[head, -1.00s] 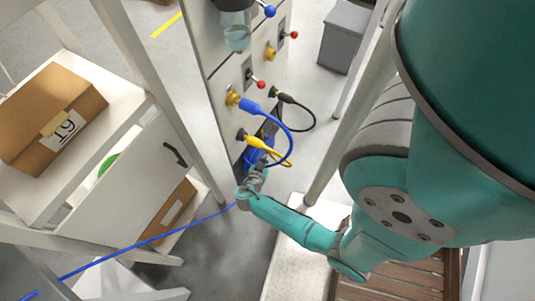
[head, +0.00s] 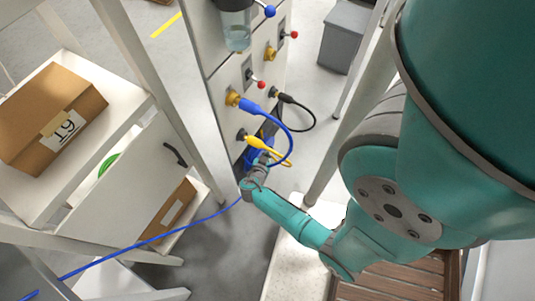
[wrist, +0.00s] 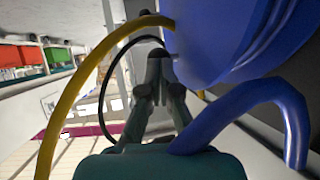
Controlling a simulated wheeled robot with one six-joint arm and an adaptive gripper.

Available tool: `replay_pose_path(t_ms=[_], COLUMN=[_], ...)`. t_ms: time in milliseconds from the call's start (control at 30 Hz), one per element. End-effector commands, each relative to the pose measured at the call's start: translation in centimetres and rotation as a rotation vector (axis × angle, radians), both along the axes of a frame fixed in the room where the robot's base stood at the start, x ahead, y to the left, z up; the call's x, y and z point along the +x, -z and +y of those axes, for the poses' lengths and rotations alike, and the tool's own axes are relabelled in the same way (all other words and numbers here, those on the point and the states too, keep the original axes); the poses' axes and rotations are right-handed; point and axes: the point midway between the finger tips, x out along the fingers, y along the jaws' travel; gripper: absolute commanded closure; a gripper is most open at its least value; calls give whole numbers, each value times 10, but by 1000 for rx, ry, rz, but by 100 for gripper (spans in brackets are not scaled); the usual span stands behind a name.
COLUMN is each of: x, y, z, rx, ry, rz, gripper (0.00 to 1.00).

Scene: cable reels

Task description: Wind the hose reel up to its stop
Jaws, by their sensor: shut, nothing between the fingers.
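The blue hose reel (wrist: 225,35) fills the upper right of the wrist view, close beside my gripper. In the head view only a bit of the blue reel (head: 250,157) shows low on the panel, behind the cables and my wrist. The blue hose (head: 120,247) runs from there down to the left, out of the picture. My gripper (wrist: 158,58) is shut and empty, its fingertips just left of the reel's edge. I cannot tell whether they touch it. The reel's crank and stop cannot be made out. In the head view my wrist mostly hides the fingers.
A blue cable (wrist: 250,95) arches close in front of the wrist camera. A yellow cable (wrist: 75,75) and a black cable (wrist: 118,50) loop around my gripper. The panel (head: 222,88) carries plugs and red-knobbed levers. A shelf with a box (head: 50,115) stands left; a grey bin (head: 343,38) stands behind.

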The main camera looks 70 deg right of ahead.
Motion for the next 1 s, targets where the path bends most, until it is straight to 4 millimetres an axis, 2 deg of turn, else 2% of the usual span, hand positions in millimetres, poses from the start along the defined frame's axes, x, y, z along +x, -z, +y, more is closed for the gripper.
replay_pose_path(t_ms=[567,1000], x=[-4,-9], y=[-1,1], z=[-12,-35], rx=[113,110], ry=[4,3], rz=[-28,-26], gripper=[100,100])
